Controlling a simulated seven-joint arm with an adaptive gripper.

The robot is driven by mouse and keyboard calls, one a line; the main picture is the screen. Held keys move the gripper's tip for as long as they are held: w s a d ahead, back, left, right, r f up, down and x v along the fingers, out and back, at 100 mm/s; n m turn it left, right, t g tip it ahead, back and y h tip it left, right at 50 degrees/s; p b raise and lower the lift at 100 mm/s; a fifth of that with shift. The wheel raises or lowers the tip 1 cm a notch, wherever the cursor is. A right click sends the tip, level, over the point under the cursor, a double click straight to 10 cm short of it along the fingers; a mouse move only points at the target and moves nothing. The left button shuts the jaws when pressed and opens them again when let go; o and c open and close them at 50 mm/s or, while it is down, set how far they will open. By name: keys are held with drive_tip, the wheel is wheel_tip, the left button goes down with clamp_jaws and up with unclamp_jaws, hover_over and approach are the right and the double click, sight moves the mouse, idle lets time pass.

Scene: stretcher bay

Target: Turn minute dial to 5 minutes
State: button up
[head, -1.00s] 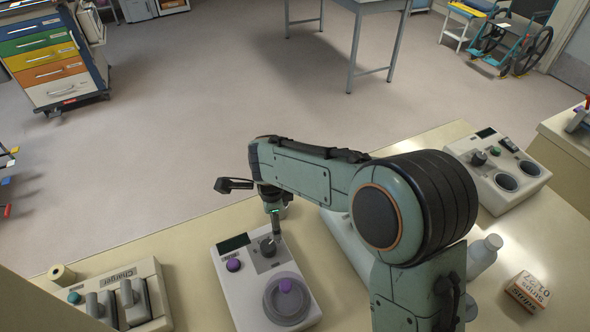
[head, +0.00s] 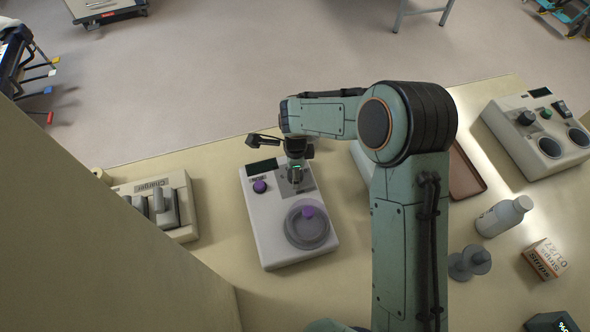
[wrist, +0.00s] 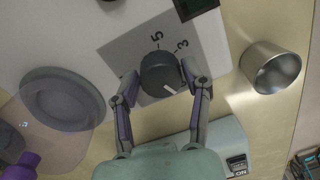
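The dark round minute dial (wrist: 160,74) sits on the grey panel of a white console (head: 270,230). In the wrist view the printed figures 5 and 3 show above it, and a white pointer mark on the dial points to the lower right, away from them. My gripper (wrist: 160,78) has a finger on each side of the dial, apparently touching both sides. In the head view my gripper (head: 296,177) is down over the dial and hides it.
The console also carries a purple knob (head: 260,187), a dark display (head: 262,167) and a round clear lid (head: 307,228) with a purple handle. A metal cup (wrist: 270,69) stands beside it. A charger (head: 177,205) is to the left; a bottle (head: 503,216) and box (head: 544,259) are right.

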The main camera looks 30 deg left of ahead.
drive_tip(key=c, duration=0.5)
drive_tip(key=shift+n, duration=0.4)
drive_tip(key=n, duration=0.5)
drive_tip(key=shift+n, duration=0.4)
drive_tip(key=n, duration=0.6)
drive_tip(key=shift+d, duration=0.1)
drive_tip(key=n, duration=0.7)
drive_tip(key=shift+w+n+g, duration=0.1)
drive_tip(key=shift+n+g, duration=0.2)
drive_tip(key=n, duration=0.6)
drive_tip(key=shift+f, duration=0.1)
drive_tip(key=shift+n, duration=0.3)
